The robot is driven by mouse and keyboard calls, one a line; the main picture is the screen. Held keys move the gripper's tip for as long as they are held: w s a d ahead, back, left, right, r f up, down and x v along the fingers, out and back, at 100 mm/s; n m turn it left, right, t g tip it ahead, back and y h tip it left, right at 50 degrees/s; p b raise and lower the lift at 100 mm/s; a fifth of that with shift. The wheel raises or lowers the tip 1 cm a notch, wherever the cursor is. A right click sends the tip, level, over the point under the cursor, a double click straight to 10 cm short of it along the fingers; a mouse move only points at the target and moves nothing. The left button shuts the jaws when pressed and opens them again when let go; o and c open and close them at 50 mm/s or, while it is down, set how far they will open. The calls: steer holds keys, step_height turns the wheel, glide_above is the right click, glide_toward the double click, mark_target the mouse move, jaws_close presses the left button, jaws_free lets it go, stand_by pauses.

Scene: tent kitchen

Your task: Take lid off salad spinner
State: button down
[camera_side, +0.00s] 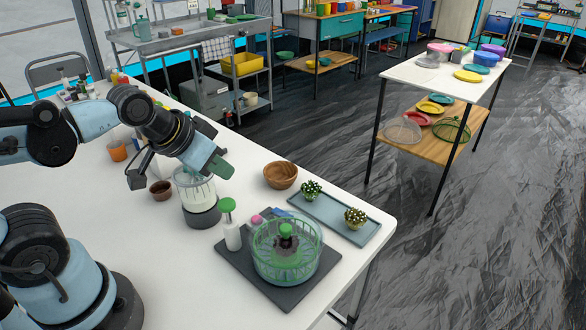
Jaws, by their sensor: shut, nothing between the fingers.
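The salad spinner (287,262) is a clear, green-tinted round bowl with a ribbed basket, standing on a dark mat near the front corner of the white table. A dark hub with a green knob (286,229) shows at the middle of its top. The clear lid's edge is hard to tell from the bowl, but the lid seems to be on. My gripper (214,166) is up and to the left of the spinner, apart from it, above a clear container with a dark base. It is shut and holds nothing; its fingertips are small in this view.
The clear container (200,201) stands below my gripper. A green-topped bottle (231,232) stands at the spinner's left. A wooden bowl (280,175) and a blue-grey tray (335,219) with two small plants are behind it. The dark mat (245,270) lies close to the table's edge.

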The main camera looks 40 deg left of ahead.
steer(key=c, duration=1.8)
jaws_free()
steer(key=o, duration=0.9)
step_height(320, 180, up, 6)
steer(key=m+g, duration=0.7)
steer(key=m, duration=0.4)
glide_above(286, 227)
steer(key=f, duration=0.6)
steer(key=shift+w+a+f, duration=0.1)
steer(key=shift+w+a, duration=0.05)
steer(key=shift+w, duration=0.1)
steer(key=shift+n, duration=0.3)
steer(key=shift+s+f, duration=0.15)
steer(key=shift+f, duration=1.2)
steer(key=shift+s+f, duration=0.1)
steer(key=shift+f, duration=1.2)
